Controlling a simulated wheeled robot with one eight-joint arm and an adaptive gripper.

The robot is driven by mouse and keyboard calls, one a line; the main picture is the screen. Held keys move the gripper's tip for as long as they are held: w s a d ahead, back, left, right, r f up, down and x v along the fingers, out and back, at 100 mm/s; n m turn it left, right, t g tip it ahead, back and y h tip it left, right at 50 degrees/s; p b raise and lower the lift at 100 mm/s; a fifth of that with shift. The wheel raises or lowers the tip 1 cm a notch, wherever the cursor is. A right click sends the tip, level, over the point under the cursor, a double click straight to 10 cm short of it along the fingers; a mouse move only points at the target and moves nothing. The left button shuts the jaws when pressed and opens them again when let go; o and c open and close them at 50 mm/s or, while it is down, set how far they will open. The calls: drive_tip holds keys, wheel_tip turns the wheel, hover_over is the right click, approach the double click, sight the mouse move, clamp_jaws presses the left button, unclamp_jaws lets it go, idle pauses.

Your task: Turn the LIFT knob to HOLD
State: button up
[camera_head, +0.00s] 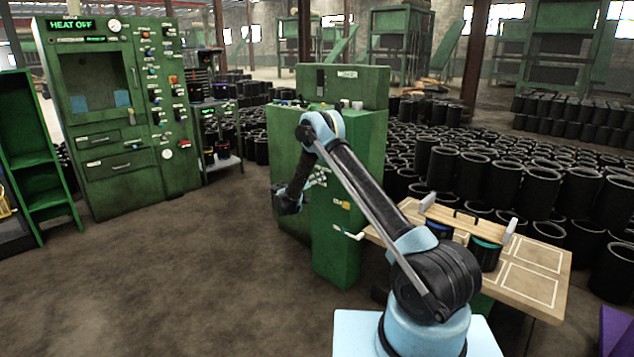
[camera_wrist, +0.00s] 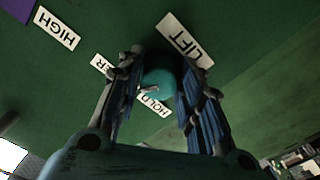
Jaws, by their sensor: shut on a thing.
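A round teal knob (camera_wrist: 158,82) sits on a dark green panel (camera_wrist: 240,75) in the wrist view. My gripper (camera_wrist: 163,65) is shut on it, one finger at each side. The LIFT label (camera_wrist: 186,40) is just above and right of the knob. The HOLD label (camera_wrist: 153,105) is just below it, and a label ending in ER (camera_wrist: 103,67) is partly behind the left finger. Which label the knob's pointer faces cannot be told. In the head view my arm reaches the green machine (camera_head: 336,215); the knob is hidden there.
A HIGH label (camera_wrist: 57,28) is farther left on the panel. A wooden table (camera_head: 545,285) with dark cylinders stands right of the machine. A green cabinet (camera_head: 130,165) with a HEAT OFF sign stands left. Open floor (camera_head: 190,270) lies between. Many black sleeves (camera_head: 590,190) fill the right.

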drive_tip(key=n, duration=1.1)
idle(0.3)
drive_tip(key=shift+n, duration=0.4)
drive_tip(key=o, duration=1.1)
drive_tip(key=shift+c, duration=0.2)
drive_tip(key=v, duration=1.2)
